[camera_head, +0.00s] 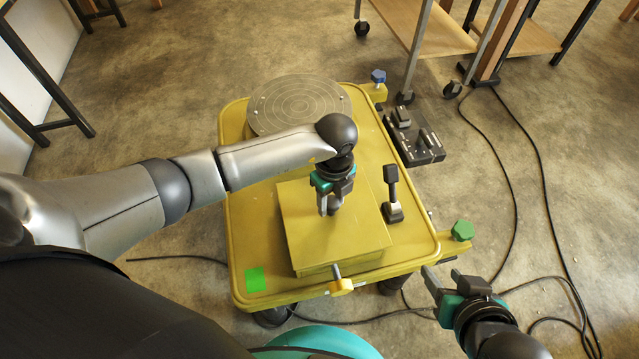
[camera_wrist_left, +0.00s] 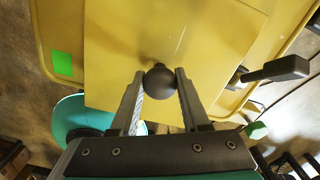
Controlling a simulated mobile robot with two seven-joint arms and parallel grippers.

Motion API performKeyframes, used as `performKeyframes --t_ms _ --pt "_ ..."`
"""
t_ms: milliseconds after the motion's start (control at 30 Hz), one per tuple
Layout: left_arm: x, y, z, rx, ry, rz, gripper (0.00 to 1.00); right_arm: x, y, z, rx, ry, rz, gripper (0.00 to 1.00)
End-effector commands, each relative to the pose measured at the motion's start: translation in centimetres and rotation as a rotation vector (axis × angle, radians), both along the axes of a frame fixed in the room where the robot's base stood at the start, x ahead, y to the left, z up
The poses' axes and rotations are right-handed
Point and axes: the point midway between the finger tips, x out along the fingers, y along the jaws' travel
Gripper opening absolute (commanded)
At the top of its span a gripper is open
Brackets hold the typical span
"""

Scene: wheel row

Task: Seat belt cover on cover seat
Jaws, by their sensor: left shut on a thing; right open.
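The belt cover (camera_head: 352,238), a yellow box, is over the middle of the yellow wheel deck and a little askew to the deck's edges. My left gripper (camera_head: 331,204) is shut on its dark round knob, which shows between the fingers in the left wrist view (camera_wrist_left: 160,81). The cover's flat top (camera_wrist_left: 205,50) fills much of that view. I cannot tell whether its underside touches the deck, and any cover seat below it is hidden. My right gripper (camera_head: 442,280) is open and empty, off the deck's front right corner.
A round grey wheel head (camera_head: 298,103) is at the deck's back. A black lever (camera_head: 391,190) stands right of the cover. A green knob (camera_head: 463,230), a blue knob (camera_head: 378,76) and a yellow clamp (camera_head: 341,287) sit along the deck's edges. A black pedal unit (camera_head: 415,137) and cables lie right.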

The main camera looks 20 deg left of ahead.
Motion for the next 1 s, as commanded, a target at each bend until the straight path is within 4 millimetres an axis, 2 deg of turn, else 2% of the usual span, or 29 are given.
performKeyframes --t_ms 1000 --pt "0.0 -0.1 -1.5 -0.001 -0.002 -0.001 0.0 0.0 0.0 -1.0 0.0 0.0 0.0 0.5"
